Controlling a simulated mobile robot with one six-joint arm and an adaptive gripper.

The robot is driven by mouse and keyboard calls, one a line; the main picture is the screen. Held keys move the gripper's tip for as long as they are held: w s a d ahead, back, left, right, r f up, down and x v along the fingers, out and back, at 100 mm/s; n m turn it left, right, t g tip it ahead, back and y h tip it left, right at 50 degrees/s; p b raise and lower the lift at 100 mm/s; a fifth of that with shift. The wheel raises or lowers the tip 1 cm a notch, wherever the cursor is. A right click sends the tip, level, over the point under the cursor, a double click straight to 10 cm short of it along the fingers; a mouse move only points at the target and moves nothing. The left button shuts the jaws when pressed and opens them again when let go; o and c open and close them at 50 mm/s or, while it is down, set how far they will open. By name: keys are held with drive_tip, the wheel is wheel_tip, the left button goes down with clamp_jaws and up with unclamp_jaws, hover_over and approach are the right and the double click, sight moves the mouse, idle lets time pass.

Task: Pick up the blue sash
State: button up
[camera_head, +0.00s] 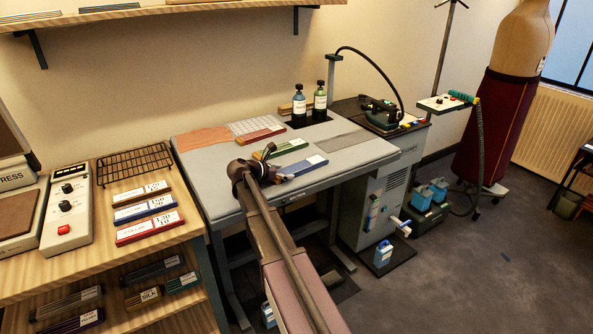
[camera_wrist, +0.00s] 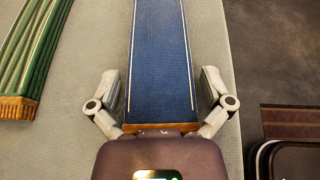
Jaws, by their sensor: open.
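The blue sash (camera_head: 303,165) lies folded flat on the grey padded table, near its front edge. In the wrist view the blue sash (camera_wrist: 160,60) runs lengthwise up the picture, with light stripes along its sides. My gripper (camera_head: 270,176) is over its near end in the head view, partly hiding it. In the wrist view my gripper (camera_wrist: 160,95) is open, one finger on each side of the sash. Gaps show between the fingers and the sash edges. I cannot tell the height of the fingertips above the table.
A green sash (camera_head: 285,148) lies behind the blue one, and a red sash (camera_head: 261,135) farther back. Two bottles (camera_head: 299,108) stand at the table's (camera_head: 216,196) back. The table edge drops off close to the right of the gripper in the wrist view.

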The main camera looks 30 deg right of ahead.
drive_tip(key=c, duration=0.9)
drive_tip(key=shift+r, duration=0.15)
wheel_tip(320, 180, up, 3)
drive_tip(key=p, duration=0.2)
drive_tip(key=shift+f+p, duration=0.2)
drive_tip(key=shift+p, duration=0.2)
drive_tip(key=shift+s+d+r+p, duration=0.35)
drive_tip(key=shift+s+d, duration=0.7)
drive_tip(key=shift+s, duration=1.4)
drive_tip(key=shift+s+d+r+p, duration=0.4)
drive_tip(key=shift+s+d, duration=0.65)
drive_tip(key=shift+s, duration=1.4)
drive_tip(key=shift+s+d+r+p, duration=0.35)
drive_tip(key=shift+s+d, duration=0.7)
drive_tip(key=shift+s, duration=1.4)
